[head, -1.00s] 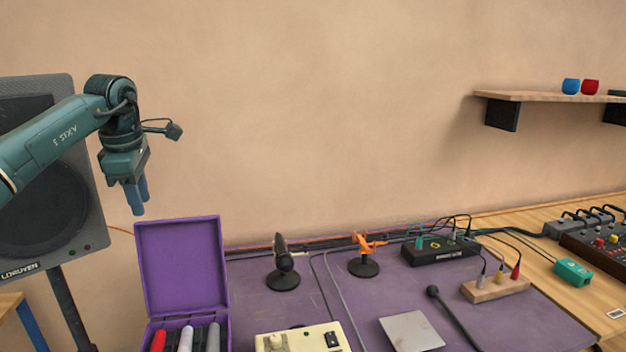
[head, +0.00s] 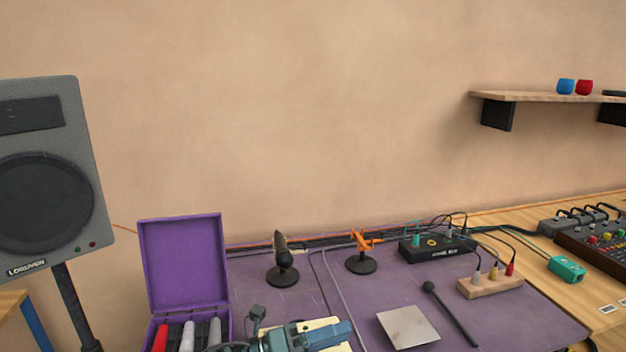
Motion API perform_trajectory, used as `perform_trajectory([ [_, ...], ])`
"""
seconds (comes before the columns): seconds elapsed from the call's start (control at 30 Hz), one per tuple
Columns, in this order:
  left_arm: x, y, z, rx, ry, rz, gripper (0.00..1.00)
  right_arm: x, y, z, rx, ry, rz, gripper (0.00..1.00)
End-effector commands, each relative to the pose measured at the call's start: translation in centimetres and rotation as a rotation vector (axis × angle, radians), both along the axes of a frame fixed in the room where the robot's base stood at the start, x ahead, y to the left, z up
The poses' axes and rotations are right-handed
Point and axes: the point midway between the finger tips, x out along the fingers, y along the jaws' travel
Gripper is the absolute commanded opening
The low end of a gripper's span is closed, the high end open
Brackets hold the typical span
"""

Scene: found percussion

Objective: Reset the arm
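My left gripper (head: 338,333) is low at the bottom edge of the head view, its blue fingers pointing right. The fingers look close together with nothing between them. It is in front of the cream box (head: 330,323) and covers most of it. My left arm's wrist part beside it is cut off by the bottom edge. My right gripper is not in view.
An open purple case (head: 184,262) with red, white and grey items stands left of the gripper. On the purple mat are a black stand (head: 283,268), an orange clamp (head: 362,245), a metal plate (head: 408,327) and a mallet (head: 450,312). A speaker (head: 45,170) stands far left.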

Motion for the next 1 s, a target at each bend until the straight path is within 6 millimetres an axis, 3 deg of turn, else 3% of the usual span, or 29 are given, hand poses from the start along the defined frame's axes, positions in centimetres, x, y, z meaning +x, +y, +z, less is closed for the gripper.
perform_trajectory([
  [0.17,-1.9,3.1,-2.9,-0.376,0.516,0.262,0.31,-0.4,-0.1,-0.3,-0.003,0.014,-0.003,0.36],
  [0.33,-4.8,8.5,-8.7,-0.684,1.018,0.528,0.31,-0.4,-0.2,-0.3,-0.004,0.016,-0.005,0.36],
  [0.5,-10.8,13.6,-15.4,-0.946,1.484,0.791,0.31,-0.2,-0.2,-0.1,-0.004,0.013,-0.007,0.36],
  [0.6,-14.7,15.7,-18.2,-1.056,1.686,0.915,0.31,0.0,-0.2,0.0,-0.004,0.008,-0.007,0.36],
  [0.7,-17.6,16.9,-19.9,-1.127,1.819,1.000,0.31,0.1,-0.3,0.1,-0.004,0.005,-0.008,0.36],
  [0.8,-19.2,17.5,-20.7,-1.162,1.886,1.045,0.31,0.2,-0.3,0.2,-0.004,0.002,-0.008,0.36],
  [1.0,-19.7,17.7,-20.9,-1.173,1.907,1.058,0.31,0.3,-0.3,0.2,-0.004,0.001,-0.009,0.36],
])
